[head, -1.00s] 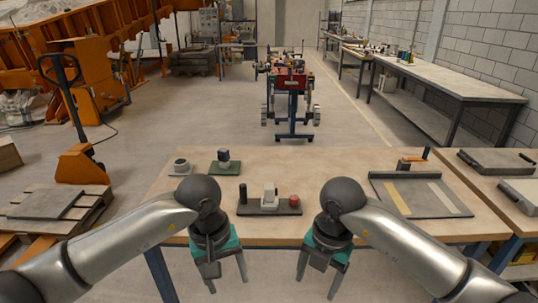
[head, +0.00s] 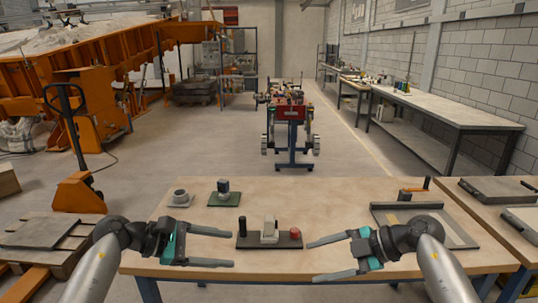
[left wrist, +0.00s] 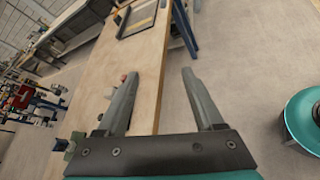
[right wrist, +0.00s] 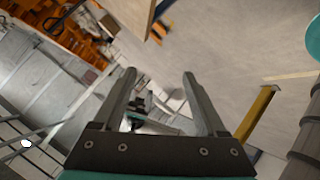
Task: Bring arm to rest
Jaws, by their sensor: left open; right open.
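My left gripper (head: 232,248) is open and empty above the front left of the wooden table (head: 290,195), its fingers pointing right. My right gripper (head: 310,262) is open and empty above the front of the table, its fingers pointing left. Between them, a little further back, a dark base (head: 262,242) carries a black post, a pale block (head: 269,228) and a red knob (head: 295,233). The left wrist view shows the open left fingers (left wrist: 158,80) with the table edge behind them. The right wrist view shows the open right fingers (right wrist: 160,78) with nothing between them.
A small cup (head: 180,197) and a green plate with a dark-topped piece (head: 223,197) stand at the table's back left. A framed grey tray (head: 380,208) lies at the right, partly behind my right arm. A side table (head: 500,195) adjoins on the right.

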